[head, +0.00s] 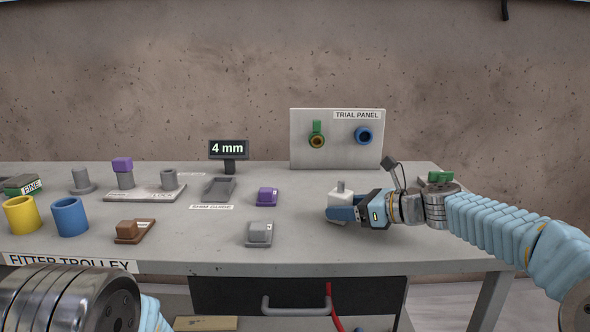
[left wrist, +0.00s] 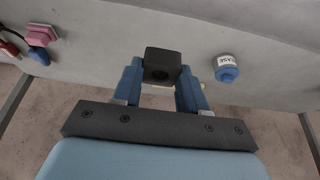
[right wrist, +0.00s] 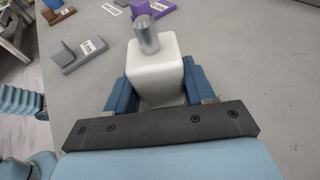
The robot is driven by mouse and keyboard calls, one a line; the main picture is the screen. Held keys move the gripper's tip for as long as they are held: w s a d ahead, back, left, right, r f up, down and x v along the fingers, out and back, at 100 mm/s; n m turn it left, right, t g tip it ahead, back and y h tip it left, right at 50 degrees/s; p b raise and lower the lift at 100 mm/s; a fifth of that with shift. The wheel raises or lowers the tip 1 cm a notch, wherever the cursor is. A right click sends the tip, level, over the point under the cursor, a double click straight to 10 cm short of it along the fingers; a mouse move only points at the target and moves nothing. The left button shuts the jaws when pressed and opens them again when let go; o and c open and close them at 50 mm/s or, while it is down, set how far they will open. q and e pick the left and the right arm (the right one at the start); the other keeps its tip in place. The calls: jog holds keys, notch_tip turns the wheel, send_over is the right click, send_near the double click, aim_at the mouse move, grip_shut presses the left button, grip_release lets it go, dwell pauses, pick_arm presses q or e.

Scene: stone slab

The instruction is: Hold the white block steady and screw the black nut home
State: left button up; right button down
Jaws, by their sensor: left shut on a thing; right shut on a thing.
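The white block (head: 340,198) stands on the right part of the slab with a grey cylindrical stud on its top. It also shows in the right wrist view (right wrist: 156,72), where the stud (right wrist: 147,38) points up. My right gripper (head: 347,212) is shut on the block, with blue fingers on both sides.
A trial panel (head: 337,150) stands at the back. A purple block (head: 268,195), a grey block (head: 260,232) and a brown block (head: 130,230) lie left of the white block. Yellow (head: 20,215) and blue (head: 69,216) cylinders stand at far left.

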jog(key=shift+c, duration=1.6)
grip_release()
jog(key=v, duration=1.1)
jog(key=shift+s+d+r, duration=0.15)
jog(key=shift+s+d, duration=0.05)
jog(key=shift+d, duration=0.05)
jog(key=shift+s+d, duration=0.1)
